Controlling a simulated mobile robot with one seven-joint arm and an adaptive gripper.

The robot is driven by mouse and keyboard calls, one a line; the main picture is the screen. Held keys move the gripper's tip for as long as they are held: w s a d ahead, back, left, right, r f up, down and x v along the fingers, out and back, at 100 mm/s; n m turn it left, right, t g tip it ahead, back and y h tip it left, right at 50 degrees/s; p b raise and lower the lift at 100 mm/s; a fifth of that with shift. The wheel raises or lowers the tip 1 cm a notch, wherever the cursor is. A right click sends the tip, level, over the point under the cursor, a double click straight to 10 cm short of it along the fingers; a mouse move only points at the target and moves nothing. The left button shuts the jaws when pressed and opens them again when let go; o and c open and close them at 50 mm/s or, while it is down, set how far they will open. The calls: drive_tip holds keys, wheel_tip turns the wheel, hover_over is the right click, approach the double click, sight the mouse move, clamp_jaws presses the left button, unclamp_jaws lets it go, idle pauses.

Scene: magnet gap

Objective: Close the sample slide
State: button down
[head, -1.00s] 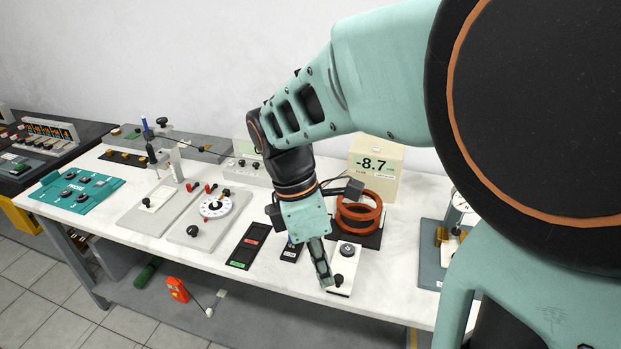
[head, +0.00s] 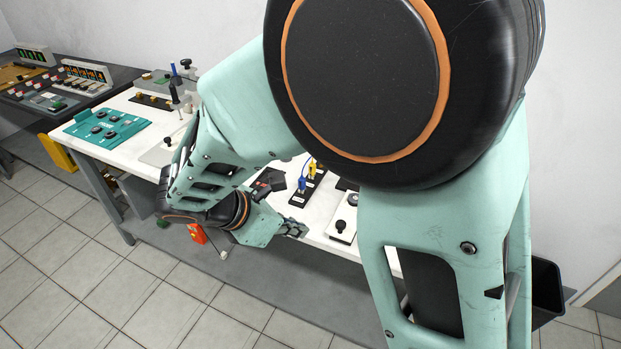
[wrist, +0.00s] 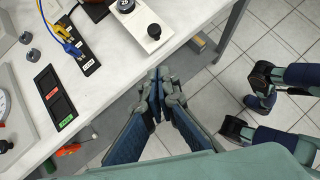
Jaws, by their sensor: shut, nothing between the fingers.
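No part is readably marked as the sample slide. A grey plate with a white piece and black knob (head: 170,143) on the table's left part may be it; my arm partly hides it. A white block with a dial and black knob (head: 341,226) stands right of my gripper (head: 298,229); the wrist view shows it at the top (wrist: 148,22). My gripper is shut and empty, by the table's front edge, apart from the block. In the wrist view its fingertips (wrist: 160,76) meet over the floor just off that edge.
A black strip with red and green patches (wrist: 55,97) and a black strip with blue and yellow plugs (wrist: 78,42) lie on the table. A teal panel (head: 107,128) is at the left. An orange object (head: 197,233) shows below the table edge. The floor in front is clear.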

approach(339, 231)
wheel_tip(339, 231, down, 3)
drive_tip(key=shift+w+d+f, duration=0.15)
drive_tip(key=shift+w+d, duration=0.4)
drive_tip(key=shift+w+d+f, duration=0.15)
drive_tip(key=shift+w+d, duration=0.45)
drive_tip(key=w+d, duration=0.2)
drive_tip(key=w, duration=0.3)
drive_tip(key=w+d+p, duration=0.1)
drive_tip(key=w+d, duration=0.1)
drive_tip(key=w, duration=0.3)
drive_tip(key=w+d+p, duration=0.1)
drive_tip(key=w+d, duration=0.1)
drive_tip(key=w, duration=0.4)
drive_tip(key=shift+w, duration=0.1)
drive_tip(key=shift+a, duration=0.1)
